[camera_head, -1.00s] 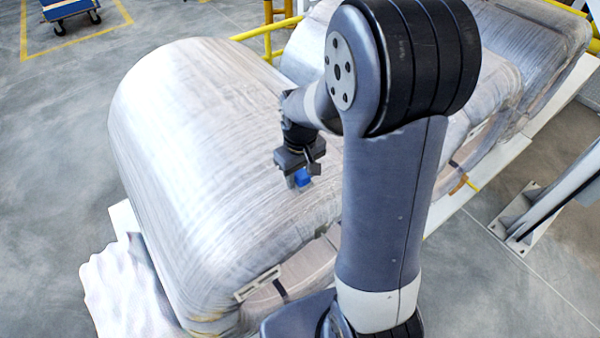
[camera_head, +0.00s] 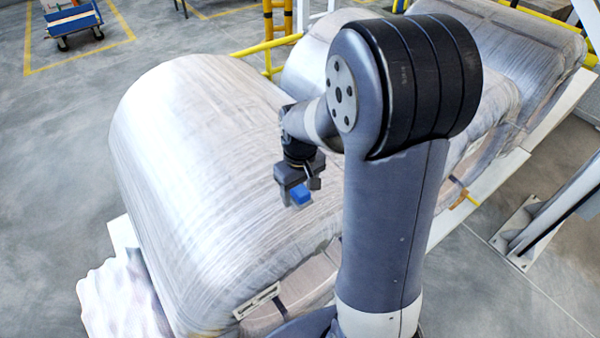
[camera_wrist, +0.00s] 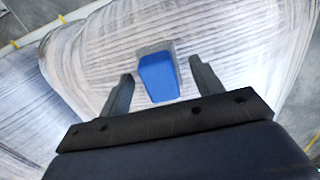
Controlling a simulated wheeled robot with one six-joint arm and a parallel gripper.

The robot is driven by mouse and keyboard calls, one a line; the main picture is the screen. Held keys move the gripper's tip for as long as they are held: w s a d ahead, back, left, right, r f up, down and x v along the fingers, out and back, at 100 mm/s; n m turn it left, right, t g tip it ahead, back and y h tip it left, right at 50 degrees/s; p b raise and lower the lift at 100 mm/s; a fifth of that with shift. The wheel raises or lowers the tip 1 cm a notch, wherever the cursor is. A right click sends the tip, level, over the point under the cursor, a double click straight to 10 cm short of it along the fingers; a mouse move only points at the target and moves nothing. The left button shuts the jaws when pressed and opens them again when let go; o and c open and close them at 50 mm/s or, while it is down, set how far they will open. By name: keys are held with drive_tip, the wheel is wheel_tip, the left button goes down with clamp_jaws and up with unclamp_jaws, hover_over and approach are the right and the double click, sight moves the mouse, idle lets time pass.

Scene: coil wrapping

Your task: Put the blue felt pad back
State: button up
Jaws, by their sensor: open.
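The blue felt pad (camera_head: 301,195) shows at my gripper's fingers, against the upper right side of the nearest wrapped coil (camera_head: 190,160). In the wrist view the blue pad (camera_wrist: 157,78) lies between the two fingers, with gaps at both sides and a grey part along its far edge. My gripper (camera_head: 299,188) is open and points down at the coil. Its fingers also show in the wrist view (camera_wrist: 161,69), apart from the pad. I cannot tell whether the pad touches the coil.
More wrapped coils (camera_head: 495,42) stand behind to the right. A yellow rail (camera_head: 268,47) runs behind them. A blue cart (camera_head: 72,20) stands far left in a yellow floor marking. A grey post (camera_head: 550,215) stands at the right. The floor at left is clear.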

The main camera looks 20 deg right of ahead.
sight(300, 188)
wheel_tip(300, 188, up, 12)
drive_tip(key=shift+f, duration=0.2)
drive_tip(key=shift+f, duration=0.15)
drive_tip(key=shift+f, duration=4.25)
drive_tip(key=shift+f, duration=0.1)
